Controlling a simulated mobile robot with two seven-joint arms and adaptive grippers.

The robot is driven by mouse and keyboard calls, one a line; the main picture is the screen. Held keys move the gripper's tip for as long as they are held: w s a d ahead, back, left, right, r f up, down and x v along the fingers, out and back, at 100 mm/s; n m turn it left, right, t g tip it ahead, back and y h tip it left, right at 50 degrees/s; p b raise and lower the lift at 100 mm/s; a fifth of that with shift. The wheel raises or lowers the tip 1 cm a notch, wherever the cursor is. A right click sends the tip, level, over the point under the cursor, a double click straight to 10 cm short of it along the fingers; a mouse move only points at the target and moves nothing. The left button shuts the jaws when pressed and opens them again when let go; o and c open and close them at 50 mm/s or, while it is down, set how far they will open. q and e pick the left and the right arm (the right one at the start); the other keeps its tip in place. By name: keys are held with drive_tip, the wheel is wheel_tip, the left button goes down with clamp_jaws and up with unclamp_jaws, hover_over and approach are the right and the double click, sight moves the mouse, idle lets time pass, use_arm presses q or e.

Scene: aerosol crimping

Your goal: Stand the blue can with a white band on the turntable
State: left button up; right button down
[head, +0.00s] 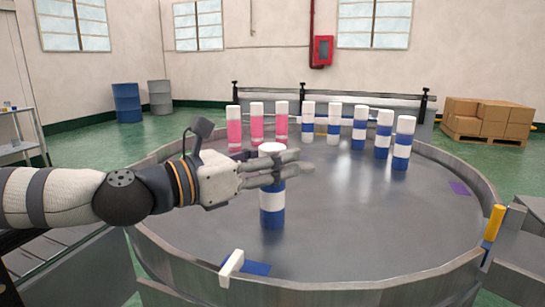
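The blue can with a white band and white cap (272,202) is upright over the front middle part of the grey turntable (340,240). My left gripper (283,168) reaches in from the left and appears shut on its upper part, with one finger across the front and another behind. The fingers hide part of the can just under the cap. I cannot tell whether its base touches the surface or hangs slightly above it. My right gripper is not in view.
Several pink cans (256,124) and blue-and-white cans (383,135) stand in an arc along the back. A raised metal rim (330,292) surrounds the turntable. A white block (231,268) is at the front rim, a yellow post (495,222) at the right. The right middle is clear.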

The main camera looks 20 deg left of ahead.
use_arm(q)
drive_tip(key=shift+r, duration=0.15)
drive_tip(key=shift+s+r, duration=0.1)
drive_tip(key=shift+r, duration=0.35)
drive_tip(key=p+v, duration=0.1)
drive_tip(key=v, duration=0.5)
drive_tip(key=shift+s+a+r+p, duration=0.15)
drive_tip(key=shift+s+a+p, duration=0.1)
drive_tip(key=shift+p, duration=0.15)
drive_tip(key=shift+s+a, duration=0.2)
drive_tip(key=shift+s, duration=0.1)
drive_tip(key=shift+f, duration=0.4)
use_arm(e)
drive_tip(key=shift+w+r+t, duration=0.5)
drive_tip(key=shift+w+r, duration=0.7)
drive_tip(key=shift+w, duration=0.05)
